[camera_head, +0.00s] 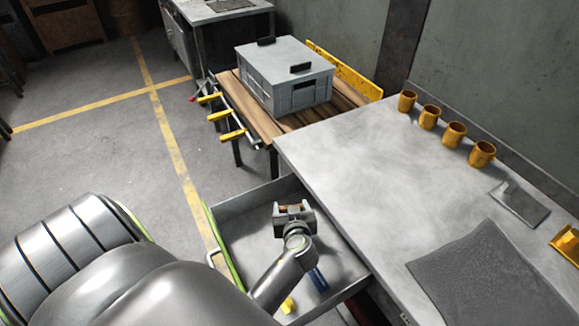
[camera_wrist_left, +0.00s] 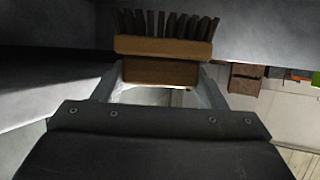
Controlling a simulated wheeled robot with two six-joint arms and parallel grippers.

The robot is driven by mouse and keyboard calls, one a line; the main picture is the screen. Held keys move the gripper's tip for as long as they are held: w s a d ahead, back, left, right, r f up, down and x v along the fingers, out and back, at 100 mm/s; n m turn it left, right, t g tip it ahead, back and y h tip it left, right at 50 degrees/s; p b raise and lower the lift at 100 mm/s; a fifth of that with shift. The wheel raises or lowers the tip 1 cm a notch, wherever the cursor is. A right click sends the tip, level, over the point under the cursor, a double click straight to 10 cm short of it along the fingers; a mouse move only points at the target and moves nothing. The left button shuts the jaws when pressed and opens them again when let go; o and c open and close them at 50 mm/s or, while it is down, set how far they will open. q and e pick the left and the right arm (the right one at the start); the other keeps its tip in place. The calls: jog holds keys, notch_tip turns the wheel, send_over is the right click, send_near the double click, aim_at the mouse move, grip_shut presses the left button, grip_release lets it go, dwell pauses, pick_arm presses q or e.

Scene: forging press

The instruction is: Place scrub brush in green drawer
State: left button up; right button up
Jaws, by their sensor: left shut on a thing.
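The scrub brush (camera_wrist_left: 165,47), with a wooden body and dark bristles, is held between the fingers of my left gripper (camera_wrist_left: 160,84) in the left wrist view. In the head view my left gripper (camera_head: 294,211) is over the open drawer, with only a bit of the brush's brown wood showing between its fingers. The drawer (camera_head: 243,214) is pulled out from under the grey table and has a green-edged front (camera_head: 222,246). Whether the brush touches the drawer's bottom cannot be told. My right gripper is not in view.
A yellow item (camera_head: 288,305) and a blue item (camera_head: 318,280) lie in the drawer near my arm. The grey table (camera_head: 345,160) carries several orange mugs (camera_head: 454,134) along its back and a dark mat (camera_head: 485,280). A grey crate (camera_head: 285,75) stands on a wooden bench behind.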

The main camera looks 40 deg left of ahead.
pick_arm(q)
notch_tip(320, 180, down, 3)
jog(key=shift+d+r, duration=0.15)
jog(key=shift+f+b, duration=0.3)
jog(key=shift+f, duration=1.65)
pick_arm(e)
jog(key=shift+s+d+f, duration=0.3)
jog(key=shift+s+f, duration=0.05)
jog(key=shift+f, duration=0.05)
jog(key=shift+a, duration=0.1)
pick_arm(q)
jog(key=shift+f, duration=0.15)
jog(key=o, duration=1)
jog(key=shift+o, duration=0.2)
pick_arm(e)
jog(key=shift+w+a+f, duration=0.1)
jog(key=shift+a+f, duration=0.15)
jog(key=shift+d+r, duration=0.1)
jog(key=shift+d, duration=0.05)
